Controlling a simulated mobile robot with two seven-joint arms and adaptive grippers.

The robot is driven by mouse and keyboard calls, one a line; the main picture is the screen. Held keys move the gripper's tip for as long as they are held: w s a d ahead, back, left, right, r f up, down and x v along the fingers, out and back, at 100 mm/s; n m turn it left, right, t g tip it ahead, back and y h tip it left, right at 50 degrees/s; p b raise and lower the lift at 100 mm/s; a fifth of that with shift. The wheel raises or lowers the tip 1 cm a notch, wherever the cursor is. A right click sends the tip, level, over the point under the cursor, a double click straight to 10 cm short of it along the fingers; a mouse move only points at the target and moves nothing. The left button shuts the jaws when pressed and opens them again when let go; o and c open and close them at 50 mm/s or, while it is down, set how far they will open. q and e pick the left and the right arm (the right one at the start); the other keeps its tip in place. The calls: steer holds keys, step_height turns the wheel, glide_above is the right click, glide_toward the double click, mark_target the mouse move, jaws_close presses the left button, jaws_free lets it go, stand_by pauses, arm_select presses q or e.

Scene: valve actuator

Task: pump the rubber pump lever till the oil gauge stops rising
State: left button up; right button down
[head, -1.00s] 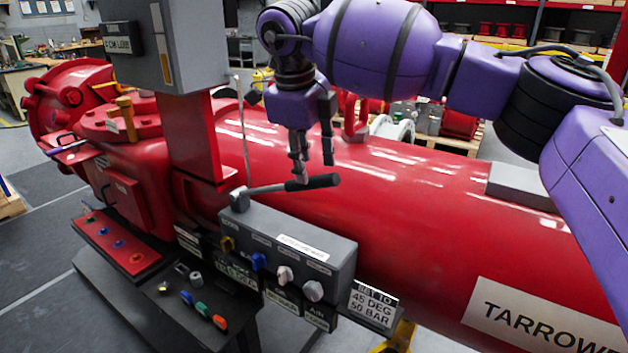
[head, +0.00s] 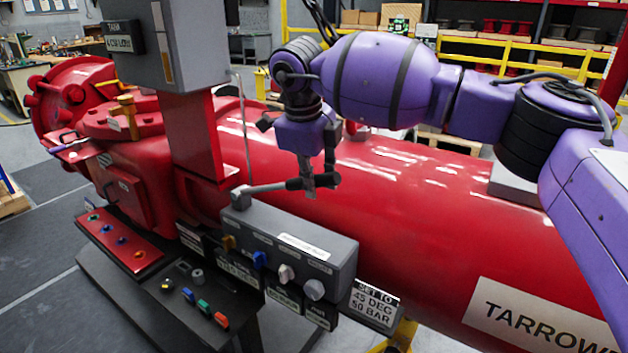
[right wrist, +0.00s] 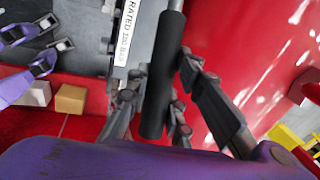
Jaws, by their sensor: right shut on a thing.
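The pump lever (head: 266,188) is a grey bar with a black rubber grip, reaching right, nearly level, from a pivot on top of the grey control box (head: 300,240). My right gripper (head: 310,184) is shut around the black grip near its free end. In the right wrist view the grip (right wrist: 158,100) runs between the fingers of my right gripper (right wrist: 160,95). A thin upright grey rod (head: 243,130) stands behind the lever. I cannot make out an oil gauge level.
A red column (head: 192,135) carrying a grey cabinet (head: 178,45) stands left of the lever. A large red cylinder (head: 420,210) lies close behind it. Knobs line the control box front, and a sign (head: 374,303) hangs at its right.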

steer(key=f+y, duration=0.1)
steer(key=f, duration=0.1)
steer(key=s+d+f+t+y+p, duration=0.1)
steer(key=f, duration=0.2)
steer(key=d+f+t+y, duration=0.1)
steer(key=f, duration=0.2)
steer(key=shift+s+f, duration=0.1)
steer(key=shift+s, duration=0.15)
steer(key=shift+f, duration=0.5)
steer(key=c, duration=1.6)
jaws_free()
steer(key=shift+c, duration=0.2)
steer(key=shift+o, duration=0.5)
steer(key=shift+r, duration=0.3)
steer(key=v, duration=1.1)
steer(key=shift+s+d, duration=0.2)
steer(key=shift+s, duration=0.2)
steer(key=shift+r, duration=0.1)
